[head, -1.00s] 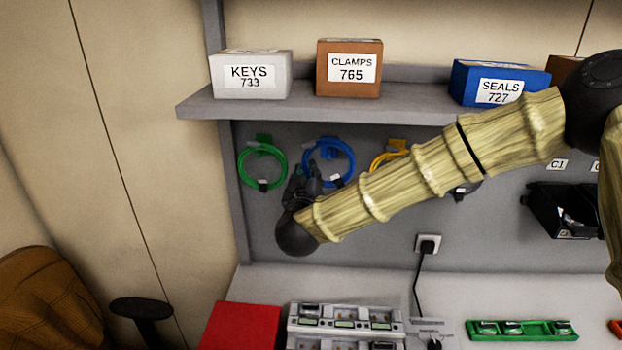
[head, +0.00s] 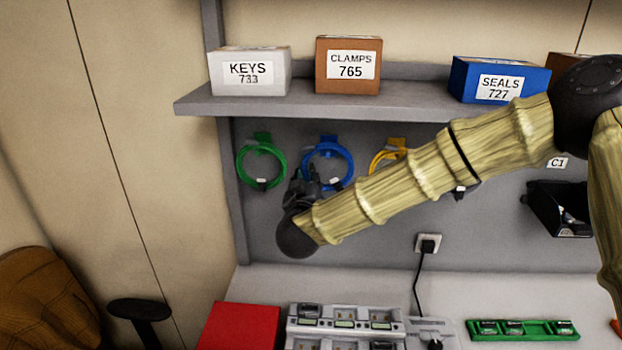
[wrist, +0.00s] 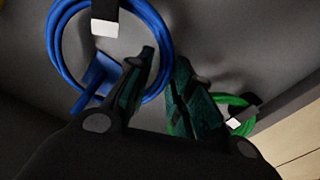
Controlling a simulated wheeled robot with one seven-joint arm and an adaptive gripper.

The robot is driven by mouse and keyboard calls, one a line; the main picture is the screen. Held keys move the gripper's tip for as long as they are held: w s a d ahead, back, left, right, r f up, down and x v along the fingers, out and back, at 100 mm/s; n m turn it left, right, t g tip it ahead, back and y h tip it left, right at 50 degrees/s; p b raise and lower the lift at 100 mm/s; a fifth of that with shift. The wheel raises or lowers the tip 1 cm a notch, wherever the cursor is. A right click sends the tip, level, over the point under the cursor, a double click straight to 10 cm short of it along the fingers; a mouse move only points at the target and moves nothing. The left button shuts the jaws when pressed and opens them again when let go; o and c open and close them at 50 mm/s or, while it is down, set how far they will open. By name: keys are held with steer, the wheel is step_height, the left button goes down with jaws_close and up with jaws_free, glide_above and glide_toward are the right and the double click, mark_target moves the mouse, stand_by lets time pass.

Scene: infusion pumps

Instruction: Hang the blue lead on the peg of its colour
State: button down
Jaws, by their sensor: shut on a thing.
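The blue lead (head: 349,160) is a coil with a white-tagged black clip at its bottom. It is at the blue peg (head: 327,140) on the grey back panel. The wrist view shows the coil (wrist: 62,62) close up, with the blue peg piece (wrist: 92,76) at its edge. Whether the coil bears on the peg I cannot tell. My gripper (head: 305,180) is at the coil's lower left in the head view. In the wrist view my gripper (wrist: 163,75) is shut on the coil's side, its fingers partly hiding it.
A green lead (head: 241,168) hangs close on the left, and a yellow lead (head: 374,160) on the right, partly behind my arm. The shelf (head: 200,104) with boxes overhangs the leads. A charger rack (head: 345,325) and red box (head: 240,327) stand on the counter below.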

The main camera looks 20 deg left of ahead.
steer(key=c, duration=1.2)
jaws_free()
steer(key=shift+s, duration=0.15)
steer(key=v, duration=1.1)
steer(key=shift+s+d, duration=0.15)
steer(key=shift+s, duration=0.25)
